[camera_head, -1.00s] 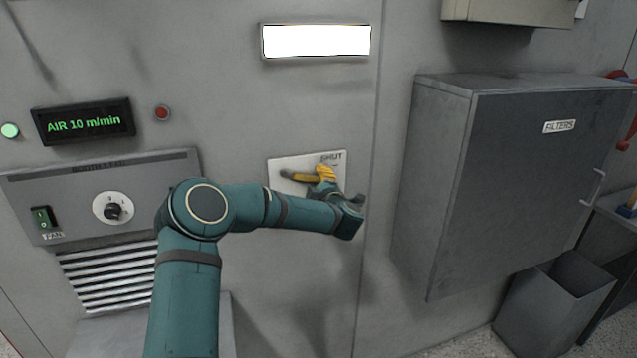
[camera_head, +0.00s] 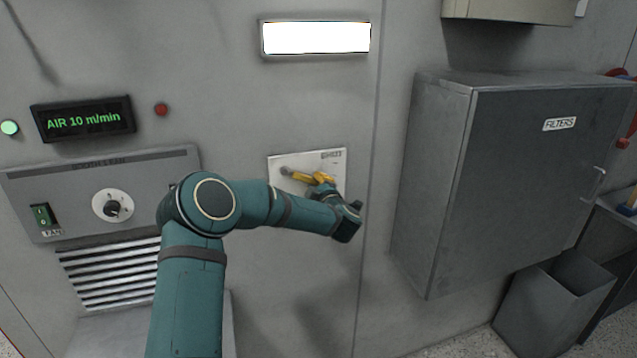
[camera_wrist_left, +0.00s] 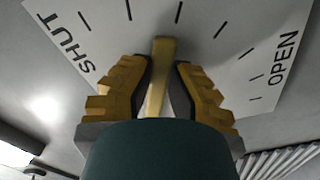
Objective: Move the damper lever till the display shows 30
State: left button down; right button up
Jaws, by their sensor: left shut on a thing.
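The damper lever (camera_head: 300,176) is a yellow bar on a pale plate (camera_head: 275,161) on the grey wall. In the head view it slopes down to the right. My left gripper (camera_head: 322,180) is at its free end. In the left wrist view, the yellow fingers of my left gripper (camera_wrist_left: 157,88) are on both sides of the lever (camera_wrist_left: 163,55), shut on it. The plate (camera_wrist_left: 215,55) there shows tick marks between SHUT and OPEN. The display (camera_head: 84,119) reads "AIR 10 m/min" in green. My right gripper is out of view.
A grey FILTERS cabinet (camera_head: 540,190) juts out at the right, above a grey bin (camera_head: 555,308). A lit white panel (camera_head: 316,39) is above the lever.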

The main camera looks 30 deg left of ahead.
pick_arm(q)
jog(key=shift+s+a+f+m+b, duration=0.15)
jog(key=shift+s+a+f+m, duration=0.1)
jog(key=shift+f+m, duration=0.25)
jog(key=shift+s+a+f+m+b, duration=0.2)
jog(key=shift+f+m, duration=0.1)
jog(key=shift+m, duration=0.3)
jog(key=c, duration=0.9)
grip_release()
jog(key=shift+w, duration=0.1)
jog(key=shift+o, duration=0.2)
jog(key=v, duration=1.2)
